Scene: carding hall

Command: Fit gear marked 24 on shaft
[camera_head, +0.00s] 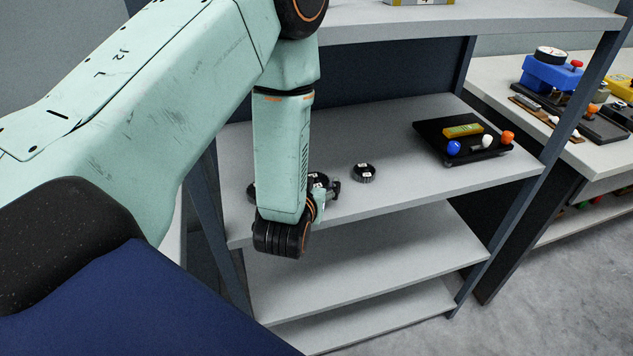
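My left arm comes in from the left and hangs down in front of the upper grey shelf. My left gripper (328,194) shows small and partly hidden behind my own wrist, at the shelf's left part. Its fingers are too small to tell open from shut. A dark round gear with white labels (364,173) lies flat on the shelf, just right of the gripper and apart from it. Another dark gear with a white label (318,178) shows right behind the gripper, partly covered. A dark edge left of my wrist is mostly hidden. I cannot read any number, and no shaft is clearly visible.
A black tray (495,152) with a yellow-green block and blue, white and orange knobs sits on the shelf's right part. The shelf (400,195) is bare between gear and tray. A second bench (480,72) at right holds a blue device (550,75). Dark posts frame the rack.

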